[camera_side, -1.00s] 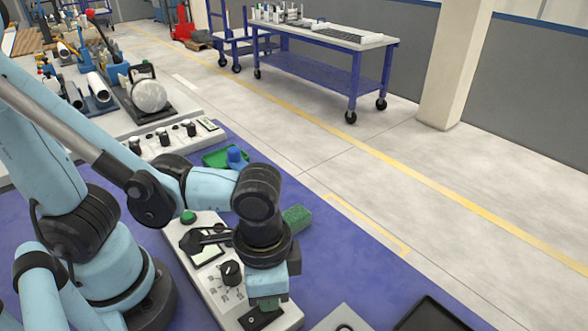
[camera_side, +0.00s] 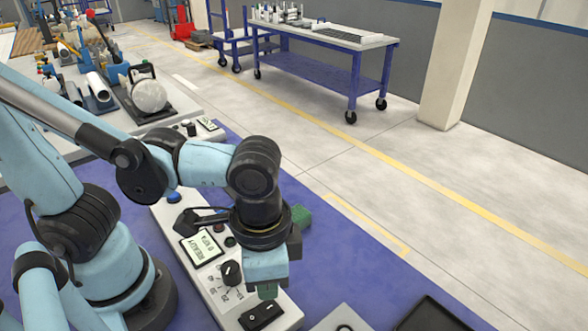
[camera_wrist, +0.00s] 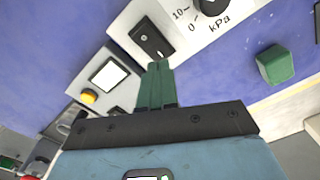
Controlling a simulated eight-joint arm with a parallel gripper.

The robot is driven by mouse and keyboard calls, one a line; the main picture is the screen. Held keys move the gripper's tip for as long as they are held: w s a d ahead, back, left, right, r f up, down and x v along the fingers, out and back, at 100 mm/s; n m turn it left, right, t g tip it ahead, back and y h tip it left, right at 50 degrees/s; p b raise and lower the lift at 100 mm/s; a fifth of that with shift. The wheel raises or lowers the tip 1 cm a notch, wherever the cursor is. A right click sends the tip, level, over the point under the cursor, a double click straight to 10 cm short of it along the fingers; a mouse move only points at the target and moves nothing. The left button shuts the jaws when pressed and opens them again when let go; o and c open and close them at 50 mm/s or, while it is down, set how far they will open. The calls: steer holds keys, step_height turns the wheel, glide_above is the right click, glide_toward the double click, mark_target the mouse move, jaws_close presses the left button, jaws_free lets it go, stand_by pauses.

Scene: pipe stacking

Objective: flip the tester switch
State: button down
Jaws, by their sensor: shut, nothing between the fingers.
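The tester (camera_side: 235,303) is a long light-grey panel on the blue mat in the side view. Its black rocker switch (camera_side: 262,315) is at the near end, and also shows in the wrist view (camera_wrist: 153,42). The tester's display (camera_side: 202,248) reads READY and 0 kPa. A black knob (camera_side: 231,273) with a printed scale sits between display and switch. My gripper (camera_side: 268,293) points down with its green fingers together and empty, just above the switch. In the wrist view its fingertips (camera_wrist: 159,66) appear close to the near end of the switch.
A green block (camera_side: 302,219) lies on the mat beyond my wrist, also in the wrist view (camera_wrist: 277,65). Another panel with a yellow button (camera_wrist: 88,97) shows at left in the wrist view. A black tray (camera_side: 440,315) is at the near right. The blue mat (camera_side: 345,265) is clear between.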

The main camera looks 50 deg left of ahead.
mark_target(269, 306)
step_height(269, 306, up, 3)
steer(key=shift+r, duration=0.15)
stand_by(0.3)
steer(key=shift+a, duration=0.1)
steer(key=w+a+r+n+t, duration=0.1)
steer(key=w+a+n+t, duration=0.2)
steer(key=w+a, duration=0.2)
steer(key=w+a+r+n+t, duration=0.1)
steer(key=w+a+n+t, duration=0.2)
steer(key=w+a, duration=0.3)
steer(key=a+t, duration=0.1)
steer(key=a, duration=0.4)
steer(key=shift+w+a, duration=0.15)
steer(key=shift+a, duration=0.05)
